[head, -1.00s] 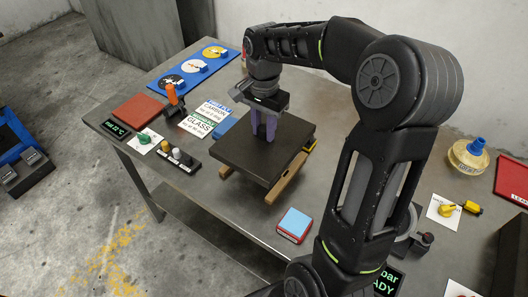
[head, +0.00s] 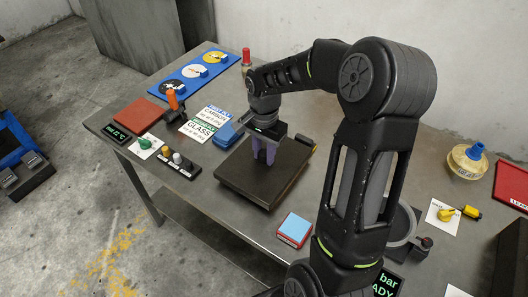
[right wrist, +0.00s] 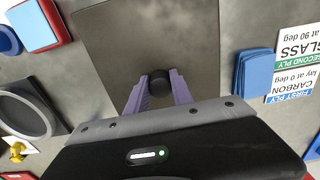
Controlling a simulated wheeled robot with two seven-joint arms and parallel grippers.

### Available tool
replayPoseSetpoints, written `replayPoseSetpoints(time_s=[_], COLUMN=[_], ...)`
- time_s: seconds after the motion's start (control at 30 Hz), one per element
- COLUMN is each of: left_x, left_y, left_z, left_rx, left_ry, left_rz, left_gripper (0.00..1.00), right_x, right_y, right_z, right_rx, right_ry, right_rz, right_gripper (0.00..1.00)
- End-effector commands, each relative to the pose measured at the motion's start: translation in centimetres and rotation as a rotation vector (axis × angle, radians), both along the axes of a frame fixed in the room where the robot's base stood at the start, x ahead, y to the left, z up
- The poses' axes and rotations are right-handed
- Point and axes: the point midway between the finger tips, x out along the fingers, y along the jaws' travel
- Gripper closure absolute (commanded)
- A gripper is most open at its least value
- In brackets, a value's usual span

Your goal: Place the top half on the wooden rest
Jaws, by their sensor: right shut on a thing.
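The top half (head: 241,176) is a dark square plate with a black knob (right wrist: 159,82) on its upper face. My right gripper (head: 264,157) is shut on that knob, with a purple finger on each side. In the head view the plate looks level and sits low over the table. In the right wrist view the plate (right wrist: 110,45) spreads out beyond my fingers. My left gripper is not in view.
Blue pads (head: 228,134) and ply cards (head: 199,128) lie left of the plate. A light blue and red block (head: 294,229) lies in front of it, to the right. A switch block (head: 180,165) stands at left. My right arm covers part of a grey ring (head: 402,222).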

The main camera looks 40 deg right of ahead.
Motion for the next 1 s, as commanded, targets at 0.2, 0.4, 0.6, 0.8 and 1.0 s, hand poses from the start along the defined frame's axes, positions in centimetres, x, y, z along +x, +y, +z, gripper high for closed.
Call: replayPoseSetpoints(time_s=[0.2, 0.4, 0.6, 0.8, 1.0], left_x=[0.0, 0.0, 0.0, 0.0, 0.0], left_y=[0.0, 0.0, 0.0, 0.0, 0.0], left_z=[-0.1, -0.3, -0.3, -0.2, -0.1], left_rx=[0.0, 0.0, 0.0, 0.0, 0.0], left_ry=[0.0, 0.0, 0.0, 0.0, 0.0], left_rz=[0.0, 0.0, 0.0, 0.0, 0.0], left_gripper=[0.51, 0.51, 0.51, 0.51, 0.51], right_x=[0.1, 0.0, 0.0, 0.0, 0.1], right_y=[0.0, 0.0, 0.0, 0.0, 0.0], right_z=[0.0, -0.2, -0.2, -0.2, 0.8], right_rx=[0.0, 0.0, 0.0, 0.0, -0.001], right_ry=[-0.002, -0.001, 0.0, 0.0, -0.003], right_rz=[0.0, 0.0, 0.0, 0.0, 0.0], right_gripper=[1.0, 0.64, 0.51, 0.51, 0.51])
